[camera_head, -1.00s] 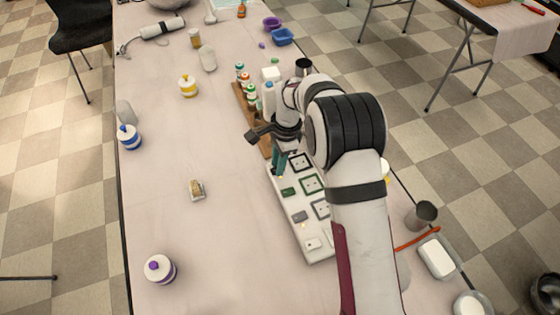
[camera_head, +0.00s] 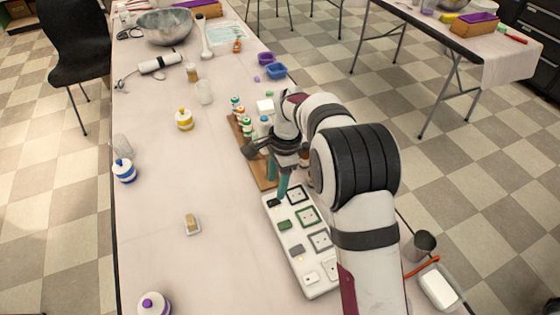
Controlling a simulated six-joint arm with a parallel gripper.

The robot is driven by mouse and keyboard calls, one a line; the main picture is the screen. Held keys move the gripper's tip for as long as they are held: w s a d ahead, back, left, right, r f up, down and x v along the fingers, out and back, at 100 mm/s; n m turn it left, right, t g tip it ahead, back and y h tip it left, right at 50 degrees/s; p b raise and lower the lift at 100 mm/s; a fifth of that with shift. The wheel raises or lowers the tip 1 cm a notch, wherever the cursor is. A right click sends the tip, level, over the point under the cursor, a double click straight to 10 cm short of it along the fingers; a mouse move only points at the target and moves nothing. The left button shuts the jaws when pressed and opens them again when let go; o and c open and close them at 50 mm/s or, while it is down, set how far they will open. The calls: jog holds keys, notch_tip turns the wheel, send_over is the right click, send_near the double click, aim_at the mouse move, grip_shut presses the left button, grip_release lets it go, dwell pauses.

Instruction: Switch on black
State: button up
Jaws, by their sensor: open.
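A white power strip (camera_head: 325,284) lies on the table, partly behind my arm. It has a column of coloured switches on the left and framed sockets on the right. The black switch (camera_head: 275,203) is at the far end, then the green switch (camera_head: 285,225), the grey switch (camera_head: 297,250) and the white switch (camera_head: 312,277). My gripper (camera_head: 278,183) is open and empty, teal fingertips pointing down. One fingertip is right beside or just above the black switch; I cannot tell if it touches. The black switch's position is too small to read.
A wooden rack (camera_head: 264,176) with several small bottles stands just beyond the strip. A sponge in a dish (camera_head: 192,224) lies to the left. A metal cup (camera_head: 422,243) and a white soap tray (camera_head: 438,287) are at the right edge.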

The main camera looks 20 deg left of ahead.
notch_tip(320, 180, up, 10)
jog(key=shift+w+d, duration=0.45)
jog(key=shift+f, duration=0.1)
jog(key=s+d+r+n, duration=0.1)
jog(key=s+d+r, duration=0.25)
jog(key=d, duration=0.35)
jog(key=s+d+r, duration=0.3)
jog(key=s+d, duration=0.2)
jog(key=d, duration=0.3)
jog(key=s+d+f, duration=0.1)
jog(key=s+d, duration=0.2)
jog(key=s, duration=0.3)
jog(key=s+d+f+n, duration=0.1)
jog(key=s+d, duration=0.1)
jog(key=s, duration=0.4)
jog(key=s+d+f+n+t, duration=0.1)
jog(key=s+d+f, duration=0.1)
jog(key=s, duration=0.4)
jog(key=shift+s+d+y, duration=0.3)
jog(key=shift+s+d, duration=0.1)
jog(key=shift+d, duration=0.45)
jog(key=shift+f, duration=0.1)
